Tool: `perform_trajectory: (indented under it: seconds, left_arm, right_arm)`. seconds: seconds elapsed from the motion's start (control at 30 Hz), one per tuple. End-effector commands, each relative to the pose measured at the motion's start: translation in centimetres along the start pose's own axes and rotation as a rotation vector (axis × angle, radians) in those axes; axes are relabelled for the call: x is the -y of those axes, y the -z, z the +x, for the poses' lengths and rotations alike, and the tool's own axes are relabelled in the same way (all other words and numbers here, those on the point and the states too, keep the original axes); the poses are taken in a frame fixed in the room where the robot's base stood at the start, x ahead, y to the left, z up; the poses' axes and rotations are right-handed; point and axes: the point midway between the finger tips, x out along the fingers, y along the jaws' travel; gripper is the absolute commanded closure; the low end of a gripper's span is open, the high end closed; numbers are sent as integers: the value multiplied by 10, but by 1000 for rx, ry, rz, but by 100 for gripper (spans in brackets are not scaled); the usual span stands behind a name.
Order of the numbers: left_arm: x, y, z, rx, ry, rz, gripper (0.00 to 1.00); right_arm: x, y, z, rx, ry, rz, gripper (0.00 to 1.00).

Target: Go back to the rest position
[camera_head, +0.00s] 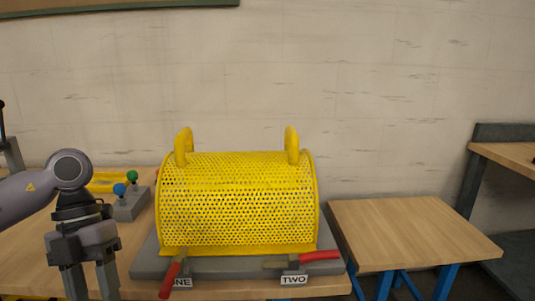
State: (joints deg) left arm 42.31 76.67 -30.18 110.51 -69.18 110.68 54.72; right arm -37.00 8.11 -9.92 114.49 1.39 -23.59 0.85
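My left gripper (92,281) hangs fingers-down at the lower left of the head view, left of the yellow guard. Its two fingers are apart with a gap between them, and I see nothing held; the fingertips are close to the bottom edge of the picture. My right gripper is not in view. The yellow perforated guard (237,205) stands on a grey base plate (219,268) on the wooden table and has two yellow handles on top. What is under it is largely hidden.
A red-handled clamp (171,278) is by label ONE; another red handle (320,256) lies flat by label TWO. A grey box with blue and green knobs (131,205) stands behind my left gripper. A bare wooden side table (408,230) is at the right.

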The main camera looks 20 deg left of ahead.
Motion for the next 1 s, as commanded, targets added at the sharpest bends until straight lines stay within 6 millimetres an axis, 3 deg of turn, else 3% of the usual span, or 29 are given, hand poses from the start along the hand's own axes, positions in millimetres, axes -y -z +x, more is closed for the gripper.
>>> perform_trajectory:
  seconds: [0.07,0.3,0.5,0.6,0.7,0.83,1.0]
  left_arm:
    - [11,0,6,-21,40,30,52]
    - [121,15,46,-181,552,233,52]
    - [199,27,44,-270,1071,202,52]
    - [223,21,35,-282,1323,94,52]
    - [236,6,29,-271,1546,-74,52]
    - [233,-24,33,-222,1774,-376,52]
    - [203,-63,73,-123,1916,-882,52]
  right_arm:
    - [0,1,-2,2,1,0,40]
    - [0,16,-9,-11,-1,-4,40]
    - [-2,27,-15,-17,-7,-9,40]
    - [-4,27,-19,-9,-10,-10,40]
    - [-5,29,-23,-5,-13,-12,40]
    - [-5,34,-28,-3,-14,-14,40]
    - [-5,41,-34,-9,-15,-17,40]
